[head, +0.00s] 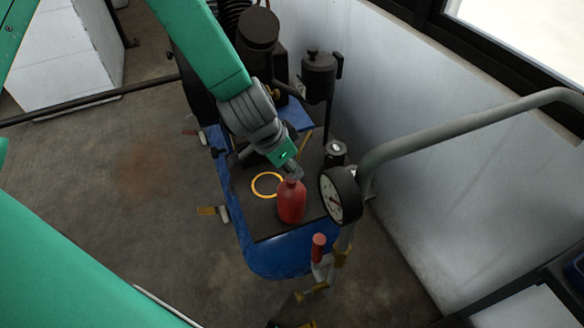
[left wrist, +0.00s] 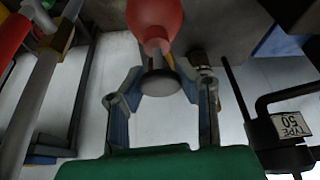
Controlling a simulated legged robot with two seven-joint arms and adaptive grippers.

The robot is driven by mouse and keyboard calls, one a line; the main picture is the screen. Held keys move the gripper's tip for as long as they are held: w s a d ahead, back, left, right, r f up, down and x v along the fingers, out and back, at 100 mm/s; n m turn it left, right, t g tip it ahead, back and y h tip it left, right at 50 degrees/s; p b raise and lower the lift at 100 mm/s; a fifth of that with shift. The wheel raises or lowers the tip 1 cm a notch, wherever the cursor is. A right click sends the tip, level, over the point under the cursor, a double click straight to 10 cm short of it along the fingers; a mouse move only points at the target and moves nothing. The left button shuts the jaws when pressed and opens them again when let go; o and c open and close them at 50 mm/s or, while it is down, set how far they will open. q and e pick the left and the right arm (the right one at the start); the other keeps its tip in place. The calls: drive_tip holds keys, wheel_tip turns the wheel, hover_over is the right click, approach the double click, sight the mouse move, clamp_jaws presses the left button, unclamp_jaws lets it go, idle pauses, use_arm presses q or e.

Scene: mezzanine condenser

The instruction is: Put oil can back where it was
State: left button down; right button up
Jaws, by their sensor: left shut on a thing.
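The red oil can (head: 291,202) is over the dark top of the blue-edged base (head: 285,255), to the right of and slightly nearer than a yellow ring (head: 267,185). My left gripper (head: 292,172) is shut on its narrow top from above. In the left wrist view the red body (left wrist: 155,18) and its dark round cap (left wrist: 160,84) show between the two fingers (left wrist: 160,98). I cannot tell whether the can's bottom touches the surface. The ring is bare inside. My right gripper is not in view.
A round gauge (head: 341,195) stands close to the right of the can, beside a thick grey pipe (head: 450,125). A small dark canister (head: 336,152) and a larger dark pot (head: 319,75) stand behind. A red-handled valve (head: 319,247) is in front.

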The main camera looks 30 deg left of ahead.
use_arm(q)
drive_tip(key=shift+w+a+f, duration=0.1)
drive_tip(key=shift+a+f, duration=0.05)
drive_tip(key=shift+a, duration=0.75)
drive_tip(key=c, duration=1.2)
unclamp_jaws()
drive_tip(key=shift+a+f, duration=0.1)
drive_tip(key=shift+a, duration=0.1)
drive_tip(key=shift+d+r, duration=0.2)
drive_tip(key=shift+d, duration=0.55)
drive_tip(key=shift+r, duration=0.4)
drive_tip(key=shift+s+a+f+p+v, duration=0.4)
drive_tip(key=shift+p+v, duration=1)
drive_tip(key=shift+v, duration=4)
drive_tip(key=s+a+f+n+g, duration=0.1)
drive_tip(key=s+f, duration=0.5)
drive_tip(key=f, duration=0.1)
drive_tip(key=s+a+f+n+g+y, duration=0.1)
drive_tip(key=s+f+n, duration=0.1)
drive_tip(key=s+f, duration=0.5)
drive_tip(key=s+a+f+n+g+y, duration=0.1)
drive_tip(key=s+a+f+n, duration=0.1)
drive_tip(key=s+f, duration=0.4)
drive_tip(key=shift+s+f, duration=0.4)
drive_tip(key=shift+s, duration=0.15)
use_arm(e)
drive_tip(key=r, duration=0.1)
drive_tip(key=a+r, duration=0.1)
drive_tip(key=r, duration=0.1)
